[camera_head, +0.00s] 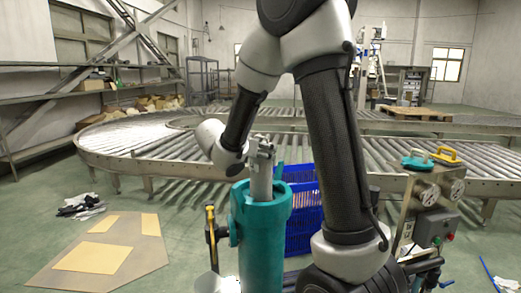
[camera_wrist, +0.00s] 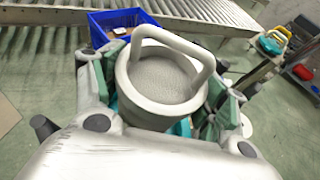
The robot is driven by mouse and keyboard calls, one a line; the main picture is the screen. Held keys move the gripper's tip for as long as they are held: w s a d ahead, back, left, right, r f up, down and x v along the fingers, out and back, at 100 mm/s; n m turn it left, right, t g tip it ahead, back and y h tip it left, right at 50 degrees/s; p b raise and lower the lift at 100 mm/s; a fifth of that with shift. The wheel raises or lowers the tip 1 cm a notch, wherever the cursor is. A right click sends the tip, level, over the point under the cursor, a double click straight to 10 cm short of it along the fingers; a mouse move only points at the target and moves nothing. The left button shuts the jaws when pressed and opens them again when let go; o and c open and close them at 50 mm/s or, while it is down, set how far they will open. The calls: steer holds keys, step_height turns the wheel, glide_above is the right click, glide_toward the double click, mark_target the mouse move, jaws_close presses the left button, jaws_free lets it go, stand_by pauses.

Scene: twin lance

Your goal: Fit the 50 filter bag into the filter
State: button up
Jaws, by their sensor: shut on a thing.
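The filter is an upright teal cylinder (camera_head: 264,240) in the middle of the head view, its wide collar open at the top. The filter bag is a pale grey cylinder (camera_head: 262,183); its lower end is hidden behind the collar's rim, and I cannot tell how deep it sits. In the wrist view the bag (camera_wrist: 160,80) shows its round mesh mouth, thick rim and looped handle. My gripper (camera_head: 260,150) is shut on the bag near its top, with a finger on either side. Teal parts of the filter show below the bag. No number on the bag is readable.
A blue crate (camera_head: 303,215) stands just behind and right of the filter. A steel stand with a teal handle (camera_head: 417,163) and a yellow handle (camera_head: 446,156) is at right. A roller conveyor (camera_head: 150,140) curves behind. Cardboard sheets (camera_head: 105,250) lie on the left floor.

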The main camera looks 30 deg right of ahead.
mark_target(260, 172)
steer(key=shift+f, duration=4.05)
steer(key=o, duration=1.5)
steer(key=shift+c, duration=0.2)
steer(key=v, duration=1.2)
steer(key=shift+f, duration=0.1)
